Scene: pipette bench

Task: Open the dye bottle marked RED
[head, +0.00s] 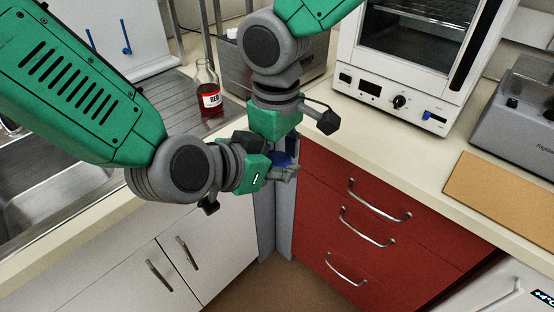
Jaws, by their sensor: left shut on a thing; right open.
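The dye bottle marked RED (210,99) stands upright on the ribbed drainboard beside the sink. It is clear glass with red liquid low down and a white label; I see no cap on its narrow neck. My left gripper (287,168) is away from it, in front of the counter edge, shut on a small dark blue thing (282,158) that is mostly hidden. My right gripper (273,142) points down from above, close to my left gripper, and is open. Its fingers are partly hidden, and I cannot tell whether it touches the blue thing.
The sink (60,180) is at the left. A white oven (400,75) stands behind, with a grey device (520,115) and a tan board (505,190) at the right. Red drawers (385,235) are below. The counter in front of the oven is clear.

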